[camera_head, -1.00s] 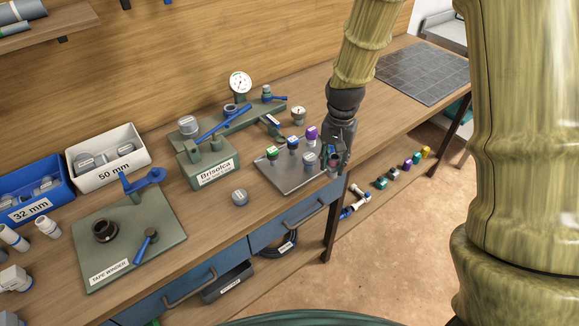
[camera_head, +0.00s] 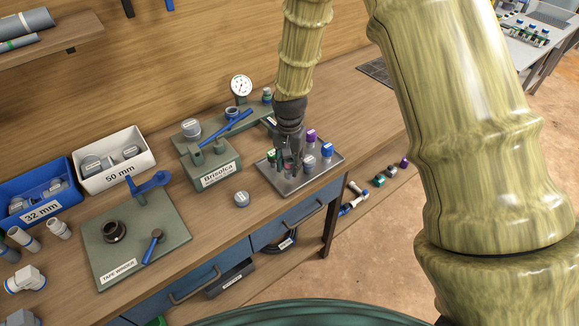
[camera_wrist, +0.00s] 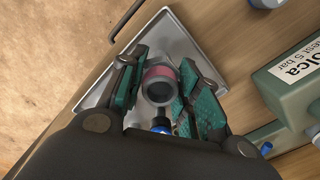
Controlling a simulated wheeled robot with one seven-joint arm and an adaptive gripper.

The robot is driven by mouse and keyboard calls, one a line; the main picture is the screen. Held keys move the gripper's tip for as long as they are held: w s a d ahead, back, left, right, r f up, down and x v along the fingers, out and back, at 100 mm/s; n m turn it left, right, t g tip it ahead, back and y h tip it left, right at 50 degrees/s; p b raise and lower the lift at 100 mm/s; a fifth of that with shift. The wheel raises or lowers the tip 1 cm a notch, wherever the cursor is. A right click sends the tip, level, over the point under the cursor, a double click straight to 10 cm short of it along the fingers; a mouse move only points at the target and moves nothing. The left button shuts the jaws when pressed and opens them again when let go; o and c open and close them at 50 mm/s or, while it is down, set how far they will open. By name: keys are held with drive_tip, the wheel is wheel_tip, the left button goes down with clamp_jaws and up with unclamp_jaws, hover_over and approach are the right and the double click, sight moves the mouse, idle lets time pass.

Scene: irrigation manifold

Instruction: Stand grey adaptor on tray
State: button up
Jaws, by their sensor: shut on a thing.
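My gripper (camera_head: 291,168) points down over the left part of the grey tray (camera_head: 288,191). In the wrist view its green-padded fingers (camera_wrist: 160,92) are closed around a grey adaptor (camera_wrist: 158,88) with a pinkish-red band and a dark round opening. I cannot tell whether the adaptor touches the tray. The tray's bare metal also shows in the wrist view (camera_wrist: 172,32). Fittings stand on the tray: a green-topped one (camera_head: 271,156), a purple-topped one (camera_head: 310,136), a grey one (camera_head: 308,163) and a blue-topped one (camera_head: 326,150). A blue-topped fitting (camera_wrist: 161,127) shows close beside the held adaptor.
A green block labelled Brisolca (camera_head: 212,174) stands left of the tray. A loose grey cap (camera_head: 241,199) lies on the bench before it. A tape winder board (camera_head: 130,245) and two labelled bins lie farther left. The tray's front right part is clear.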

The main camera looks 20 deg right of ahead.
sight(289, 160)
drive_tip(key=shift+f+p, duration=0.45)
drive_tip(key=shift+f, duration=0.8)
drive_tip(key=shift+f, duration=0.15)
drive_tip(key=o, duration=1.1)
drive_tip(key=shift+r+b, duration=2.05)
drive_tip(key=shift+r, duration=4.15)
drive_tip(key=shift+f, duration=0.1)
